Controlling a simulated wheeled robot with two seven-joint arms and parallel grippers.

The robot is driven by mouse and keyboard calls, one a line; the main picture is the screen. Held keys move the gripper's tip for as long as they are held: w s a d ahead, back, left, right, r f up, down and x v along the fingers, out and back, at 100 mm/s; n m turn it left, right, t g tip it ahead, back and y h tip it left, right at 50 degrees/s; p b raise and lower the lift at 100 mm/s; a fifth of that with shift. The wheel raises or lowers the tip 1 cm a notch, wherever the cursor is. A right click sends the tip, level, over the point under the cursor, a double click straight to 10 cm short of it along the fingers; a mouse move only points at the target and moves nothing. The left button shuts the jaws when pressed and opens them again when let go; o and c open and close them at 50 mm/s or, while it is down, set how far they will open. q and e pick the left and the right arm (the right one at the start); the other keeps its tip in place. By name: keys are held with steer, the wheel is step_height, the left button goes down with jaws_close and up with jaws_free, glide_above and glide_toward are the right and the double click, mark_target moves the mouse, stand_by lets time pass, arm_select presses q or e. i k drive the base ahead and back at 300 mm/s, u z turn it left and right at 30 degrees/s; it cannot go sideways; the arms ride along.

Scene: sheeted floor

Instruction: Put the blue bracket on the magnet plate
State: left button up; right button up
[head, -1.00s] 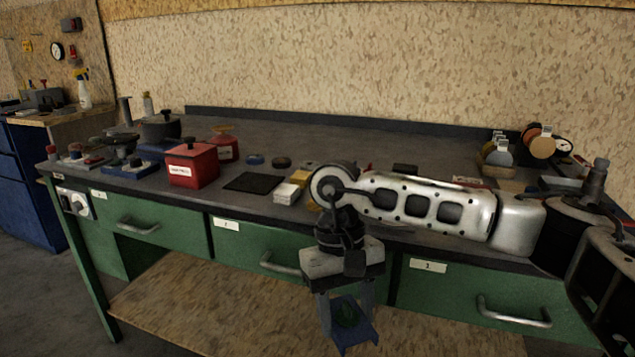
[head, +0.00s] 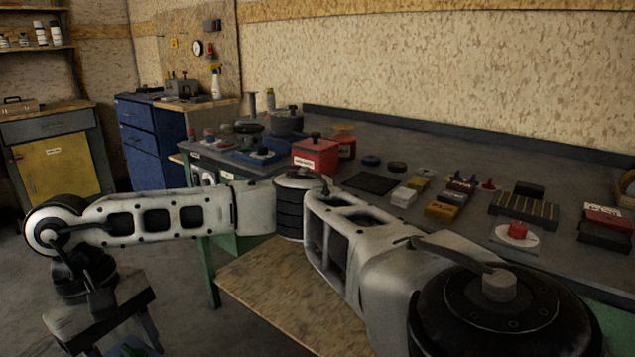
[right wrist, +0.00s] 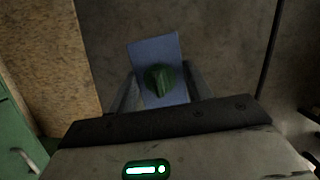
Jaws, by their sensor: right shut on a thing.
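My right arm reaches across the head view from the right, and its gripper (head: 112,338) hangs at the lower left, cut by the bottom edge. In the right wrist view the gripper (right wrist: 160,92) is shut on the blue bracket (right wrist: 150,49), a flat blue piece with a green knob-like part on it, held clear above the grey floor. In the head view the bracket is almost wholly out of frame. A flat black square (head: 372,182) on the bench may be the magnet plate; I cannot tell for sure. My left gripper is not in view.
The grey-topped bench holds a red box (head: 316,156), small coloured blocks (head: 446,210), a ridged dark block (head: 523,210) and a white disc with a red knob (head: 515,237). A wooden lower shelf (head: 290,295) juts beneath. Blue drawers (head: 152,140) stand behind; open floor lies left.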

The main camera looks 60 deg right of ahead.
mark_target(526, 205)
steer(key=u, duration=0.65)
steer(key=k, duration=1.9)
steer(key=z, duration=1.35)
